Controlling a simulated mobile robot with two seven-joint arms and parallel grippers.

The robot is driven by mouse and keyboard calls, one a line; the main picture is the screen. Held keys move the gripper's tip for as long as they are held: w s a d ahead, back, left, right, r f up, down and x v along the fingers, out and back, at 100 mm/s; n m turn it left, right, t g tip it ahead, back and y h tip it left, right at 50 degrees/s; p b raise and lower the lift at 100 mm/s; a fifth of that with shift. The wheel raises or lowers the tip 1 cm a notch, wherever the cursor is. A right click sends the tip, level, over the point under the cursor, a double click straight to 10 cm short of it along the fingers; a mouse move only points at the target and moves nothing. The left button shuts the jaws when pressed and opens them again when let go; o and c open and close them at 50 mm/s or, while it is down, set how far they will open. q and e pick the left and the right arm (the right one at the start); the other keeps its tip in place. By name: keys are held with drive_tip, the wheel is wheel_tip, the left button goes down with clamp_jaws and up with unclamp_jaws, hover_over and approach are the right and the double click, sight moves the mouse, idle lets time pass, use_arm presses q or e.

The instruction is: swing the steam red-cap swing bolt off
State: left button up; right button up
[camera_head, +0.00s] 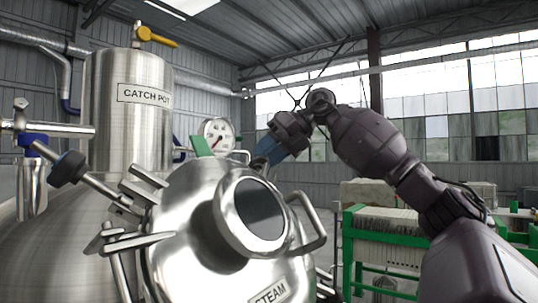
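The steel lid (190,255) marked STEAM fills the lower middle, with a round sight glass (262,212) and a bent handle (312,222) on its right. My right gripper (262,160) reaches in from the right to the lid's far upper edge, beside the gauge. Its fingertips are small and partly hidden behind the lid, so I cannot tell whether they hold anything. No red cap shows. A bolt rod with a dark, blue-banded cap (68,168) leans out at the lid's left. A green piece (201,146) stands behind the lid's top. My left gripper is not in view.
A steel tank marked CATCH POT (128,125) with a yellow-handled valve (160,38) stands behind left. A pressure gauge (217,135) stands close left of my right gripper. A green-framed press (390,240) is at the right. Steel clamp arms (125,242) jut out at the lid's left.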

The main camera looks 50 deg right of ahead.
drive_tip(key=shift+a+f, duration=0.15)
drive_tip(key=shift+f, duration=0.3)
drive_tip(key=v, duration=1.1)
drive_tip(key=shift+r, duration=0.4)
